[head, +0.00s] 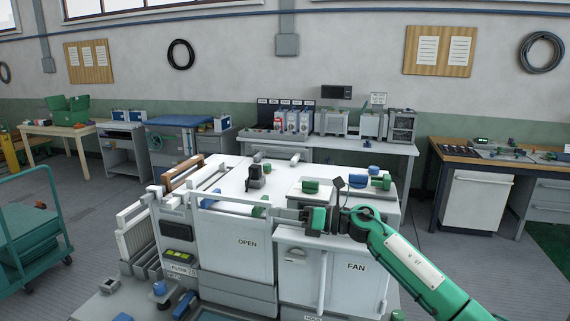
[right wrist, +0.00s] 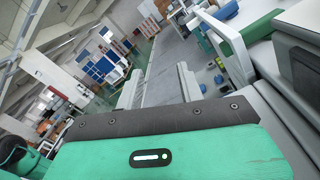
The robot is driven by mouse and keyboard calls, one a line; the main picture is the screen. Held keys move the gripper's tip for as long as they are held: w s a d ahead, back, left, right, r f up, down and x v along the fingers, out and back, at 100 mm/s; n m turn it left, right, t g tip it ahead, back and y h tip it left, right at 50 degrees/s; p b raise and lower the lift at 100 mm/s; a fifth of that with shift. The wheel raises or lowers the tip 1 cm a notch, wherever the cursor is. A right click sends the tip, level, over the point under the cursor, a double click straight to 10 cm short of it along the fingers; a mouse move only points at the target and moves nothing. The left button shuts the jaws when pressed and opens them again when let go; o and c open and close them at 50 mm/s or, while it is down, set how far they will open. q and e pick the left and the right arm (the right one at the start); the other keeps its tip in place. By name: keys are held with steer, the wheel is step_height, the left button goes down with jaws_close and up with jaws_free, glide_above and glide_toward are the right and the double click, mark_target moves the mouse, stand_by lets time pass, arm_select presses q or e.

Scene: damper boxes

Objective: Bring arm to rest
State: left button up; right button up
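My right arm comes in from the lower right in the head view, with its green gripper (head: 284,214) pointing left in front of the white damper box cabinet (head: 247,225). The gripper is near the top edge of the cabinet's front, between the panel labelled OPEN and the door labelled FAN (head: 356,255). I cannot tell whether it touches the cabinet. In the right wrist view the two pale fingers (right wrist: 159,82) stand apart with nothing seen between them. My left gripper is not in view.
A black knob (head: 255,177) and green and blue parts are on the cabinet top. A green cart (head: 30,235) stands at the left. A wooden-topped bench (head: 480,155) stands at the right, with grey floor between it and the cabinet. A bench with bottles is behind.

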steer(key=s+d+f+n+t+h, duration=0.5)
steer(key=f+n, duration=0.3)
steer(key=n, duration=0.4)
steer(key=s+d+f+n+t+h, duration=0.2)
steer(key=s+d+f+n+h, duration=0.5)
steer(key=n, duration=0.5)
steer(key=s+d+f+n+t+h, duration=0.45)
steer(key=f+n, duration=0.45)
steer(key=n, duration=0.3)
steer(key=s+d+f+m+g, duration=0.2)
steer(key=s+f+m+g, duration=0.15)
steer(key=s, duration=0.65)
steer(key=s+d+f+m+g, duration=0.25)
steer(key=s+f+g, duration=0.2)
steer(key=s, duration=0.55)
steer(key=s+d+f+m+g, duration=0.25)
steer(key=s+g, duration=0.25)
steer(key=s, duration=0.5)
step_height(320, 180, down, 29)
steer(key=w+n, duration=0.1)
steer(key=s+d+f+g+h, duration=0.1)
steer(key=s+d+f+g, duration=0.1)
steer(key=s+f, duration=1.8)
step_height(320, 180, down, 2)
steer(key=shift+d+f, duration=0.1)
steer(key=shift+d, duration=0.5)
